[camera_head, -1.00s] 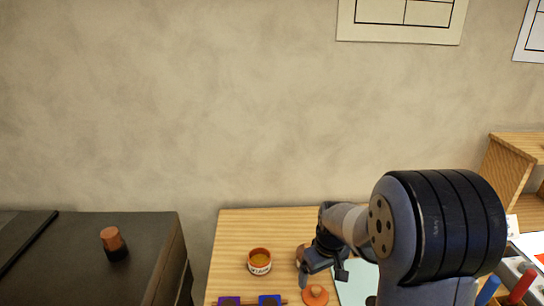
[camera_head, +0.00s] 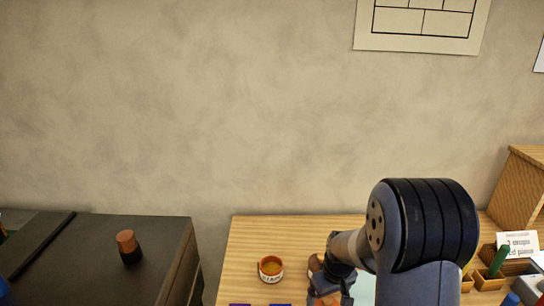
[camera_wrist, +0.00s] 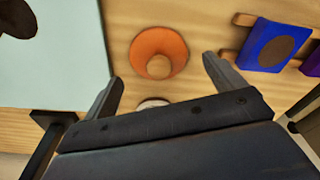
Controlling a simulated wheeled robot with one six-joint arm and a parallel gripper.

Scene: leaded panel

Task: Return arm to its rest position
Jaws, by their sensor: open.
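My arm (camera_head: 425,230) reaches out over the wooden table in the head view. Its far end hangs low near the table's front, and the fingertips are hard to make out there. My gripper (camera_wrist: 162,72) shows in the wrist view with its two fingers spread apart and nothing between them. An orange round piece with a knob (camera_wrist: 158,52) lies on the table beyond the fingers. A pale round thing at the gripper's bar is mostly hidden.
An orange-and-white pot (camera_head: 271,269) stands on the table. A blue block (camera_wrist: 270,46) sits at the wrist view's right, a pale sheet (camera_wrist: 75,50) at its left. A dark bench (camera_head: 100,260) holds a brown-topped bottle (camera_head: 129,247). Wooden trays (camera_head: 490,282) stand at right.

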